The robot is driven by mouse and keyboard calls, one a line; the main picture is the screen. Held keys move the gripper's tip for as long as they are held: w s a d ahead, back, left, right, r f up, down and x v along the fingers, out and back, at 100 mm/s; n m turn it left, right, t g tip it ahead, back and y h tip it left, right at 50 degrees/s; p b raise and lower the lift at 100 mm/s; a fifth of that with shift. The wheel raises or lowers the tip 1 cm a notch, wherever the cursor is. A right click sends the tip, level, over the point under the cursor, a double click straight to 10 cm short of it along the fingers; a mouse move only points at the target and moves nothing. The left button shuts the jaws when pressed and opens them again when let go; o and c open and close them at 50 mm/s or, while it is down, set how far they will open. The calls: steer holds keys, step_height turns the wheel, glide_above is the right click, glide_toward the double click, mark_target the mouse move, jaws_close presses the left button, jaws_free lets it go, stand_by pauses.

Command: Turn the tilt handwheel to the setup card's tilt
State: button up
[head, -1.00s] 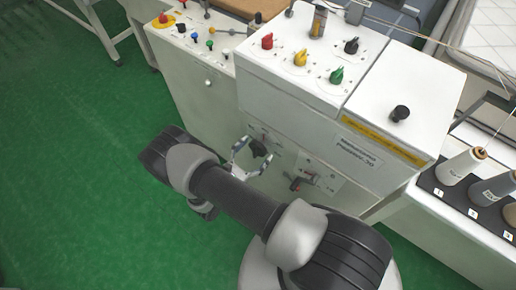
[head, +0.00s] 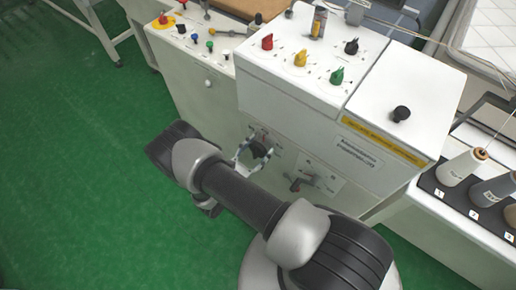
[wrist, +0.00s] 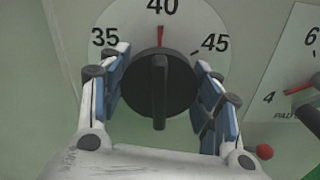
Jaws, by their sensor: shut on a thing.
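The round black knob (wrist: 158,88), which I take for the tilt handwheel, sits on a white scale plate (wrist: 215,25) marked 35, 40 and 45. A thin red pointer above the knob stands at 40, and the knob's raised bar is upright. My gripper (wrist: 160,78) has one blue-padded finger on each side of the knob and is shut on its rim. In the head view the knob (head: 258,149) is on the machine's front face, between the fingers of my gripper (head: 251,157). I cannot make out a setup card.
A second dial (wrist: 300,75), with a red pointer near 4, is just right of the knob; in the head view its handle (head: 299,183) sticks out from the front. Colored knobs (head: 301,58) are on the machine top. Thread cones (head: 462,166) stand at right. Green floor is clear at left.

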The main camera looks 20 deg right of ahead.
steer(key=shift+c, duration=1.2)
steer(key=shift+n, duration=0.3)
steer(key=n+b, duration=0.2)
steer(key=n, duration=0.1)
steer(key=shift+n, duration=0.3)
steer(key=n+b, duration=0.1)
steer(key=n, duration=0.2)
steer(key=shift+n, duration=1.9)
